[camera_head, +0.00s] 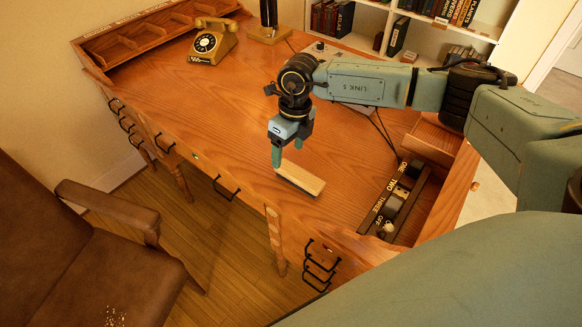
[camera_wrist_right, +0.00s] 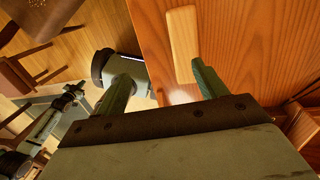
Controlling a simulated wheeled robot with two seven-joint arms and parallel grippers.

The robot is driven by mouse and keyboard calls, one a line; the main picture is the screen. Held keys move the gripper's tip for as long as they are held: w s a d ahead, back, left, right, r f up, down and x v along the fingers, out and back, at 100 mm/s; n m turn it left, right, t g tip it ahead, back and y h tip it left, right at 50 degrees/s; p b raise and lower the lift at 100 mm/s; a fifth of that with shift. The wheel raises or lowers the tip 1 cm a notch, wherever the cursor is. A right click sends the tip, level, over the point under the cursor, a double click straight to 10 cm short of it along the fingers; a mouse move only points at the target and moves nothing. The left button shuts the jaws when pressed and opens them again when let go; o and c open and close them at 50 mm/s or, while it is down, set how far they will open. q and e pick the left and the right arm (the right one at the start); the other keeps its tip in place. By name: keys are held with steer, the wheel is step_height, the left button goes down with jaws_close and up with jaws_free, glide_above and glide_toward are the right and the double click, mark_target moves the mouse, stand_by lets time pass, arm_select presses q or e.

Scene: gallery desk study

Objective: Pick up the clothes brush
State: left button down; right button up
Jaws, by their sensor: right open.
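The clothes brush (camera_head: 300,178) appears as a flat block with a pale wooden top, lying on the wooden desk near its front edge. In the right wrist view the brush (camera_wrist_right: 183,45) lies beyond the fingertips, closer to the right finger. My right gripper (camera_head: 287,154) points down just above and beside the brush's left end. Its fingers are apart with nothing between them, and it also shows in the right wrist view (camera_wrist_right: 162,88). Whether a finger touches the brush is not clear. My left gripper is not in view.
A switch panel (camera_head: 399,195) marked ONE, TWO, THREE, OFF lies right of the brush. A gold telephone (camera_head: 212,42) and a lamp base (camera_head: 268,34) stand at the back. A brown armchair (camera_head: 110,240) stands before the desk. The desk's middle left is clear.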

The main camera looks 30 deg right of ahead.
steer(key=d+h, duration=0.1)
steer(key=d, duration=0.2)
glide_above(299, 174)
steer(key=f, duration=0.6)
steer(key=shift+w+f, duration=0.2)
steer(key=shift+f, duration=0.05)
step_height(299, 174, down, 6)
steer(key=shift+s+r+b, duration=0.15)
steer(key=shift+b, duration=0.25)
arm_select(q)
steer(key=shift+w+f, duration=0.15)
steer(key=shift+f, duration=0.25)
arm_select(e)
steer(key=c, duration=1.1)
